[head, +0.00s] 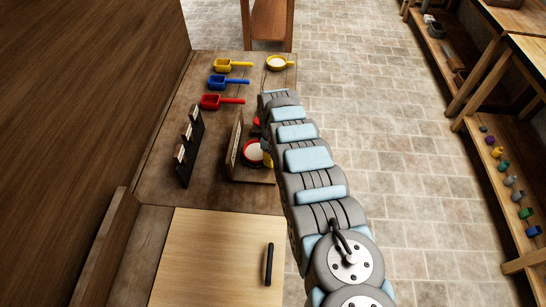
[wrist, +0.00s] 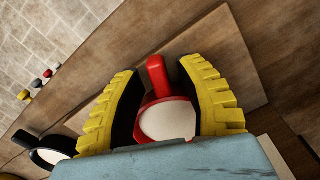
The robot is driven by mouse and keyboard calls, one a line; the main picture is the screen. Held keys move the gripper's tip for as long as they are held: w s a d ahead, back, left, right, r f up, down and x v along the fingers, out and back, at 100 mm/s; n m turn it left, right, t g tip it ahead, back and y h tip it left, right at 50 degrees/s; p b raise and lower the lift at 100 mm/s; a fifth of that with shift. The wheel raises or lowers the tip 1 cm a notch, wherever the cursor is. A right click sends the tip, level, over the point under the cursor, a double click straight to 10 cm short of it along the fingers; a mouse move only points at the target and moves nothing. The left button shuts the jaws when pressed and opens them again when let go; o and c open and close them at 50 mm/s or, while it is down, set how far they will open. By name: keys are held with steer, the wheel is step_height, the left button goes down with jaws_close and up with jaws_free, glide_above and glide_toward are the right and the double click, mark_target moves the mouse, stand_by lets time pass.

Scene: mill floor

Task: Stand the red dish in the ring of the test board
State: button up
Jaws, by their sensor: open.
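The red dish (wrist: 167,119) has a white inside and a stubby red handle (wrist: 158,75). In the wrist view it lies between the yellow-ribbed fingers of my gripper (wrist: 159,78), which is open. The handle points away, between the fingertips. Contact with the fingers cannot be told. In the head view a red-rimmed white dish (head: 253,152) shows beside my arm, by an upright wooden board (head: 235,143) on a flat base. This may be the test board; I cannot make out its ring.
A dark upright rack (head: 186,150) stands left of the board. Yellow (head: 233,65), blue (head: 228,82) and red (head: 222,101) scoops and a yellow dish (head: 280,62) lie farther back. A black-rimmed dish (wrist: 48,154) shows in the wrist view. A pale panel (head: 215,255) lies in front.

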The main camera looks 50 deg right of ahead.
steer(key=shift+r, duration=0.1)
steer(key=shift+w+r, duration=0.1)
steer(key=shift+r, duration=0.35)
step_height(320, 180, up, 11)
stand_by(0.6)
